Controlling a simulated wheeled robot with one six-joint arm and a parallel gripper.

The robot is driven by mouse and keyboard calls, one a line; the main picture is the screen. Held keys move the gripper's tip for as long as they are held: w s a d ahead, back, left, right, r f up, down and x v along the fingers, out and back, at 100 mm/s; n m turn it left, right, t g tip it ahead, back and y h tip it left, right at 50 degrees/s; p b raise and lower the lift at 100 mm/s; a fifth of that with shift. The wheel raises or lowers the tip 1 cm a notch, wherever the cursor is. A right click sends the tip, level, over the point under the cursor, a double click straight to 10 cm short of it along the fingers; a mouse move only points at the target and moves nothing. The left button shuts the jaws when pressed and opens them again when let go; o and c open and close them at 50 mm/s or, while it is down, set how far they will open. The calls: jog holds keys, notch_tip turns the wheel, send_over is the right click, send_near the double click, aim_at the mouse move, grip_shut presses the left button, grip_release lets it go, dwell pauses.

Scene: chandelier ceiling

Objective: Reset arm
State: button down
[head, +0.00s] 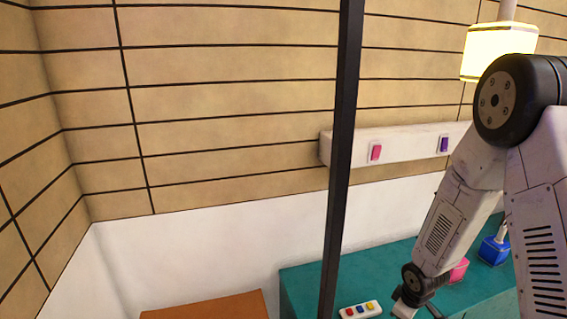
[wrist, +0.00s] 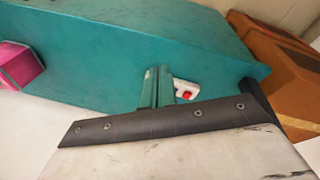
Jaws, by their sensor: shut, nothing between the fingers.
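My arm (head: 455,215) bends down on the right of the head view, over a teal counter (head: 305,285). Its end reaches the bottom edge of that view, where most of the gripper is cut off. In the wrist view my gripper (wrist: 158,86) is shut with nothing between its narrow fingers. Behind the fingers is a white panel with a red button (wrist: 187,95), partly hidden. In the head view a white panel with blue, red and yellow buttons (head: 360,310) lies on the counter, left of my arm's end.
A pink block (head: 459,269) and a blue block (head: 494,250) stand on the counter behind my arm. An orange-brown box (head: 215,307) is left of the counter. A dark post (head: 342,140) crosses the head view. A white wall ledge (head: 410,146) carries two buttons. A lit lamp (head: 490,50) hangs upper right.

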jog(key=s+a+r+m, duration=0.1)
jog(key=s+r+m, duration=0.2)
jog(key=s+r, duration=0.6)
jog(key=s+a+r+m, duration=0.2)
jog(key=s+r, duration=0.7)
jog(key=r, duration=0.6)
jog(key=s+a+r+m+g, duration=0.1)
jog(key=s+a+r+m, duration=0.1)
jog(key=s+r, duration=0.7)
notch_tip(320, 180, up, 3)
jog(key=shift+s+r+m, duration=0.1)
jog(key=shift+s+m, duration=0.15)
jog(key=shift+m, duration=0.65)
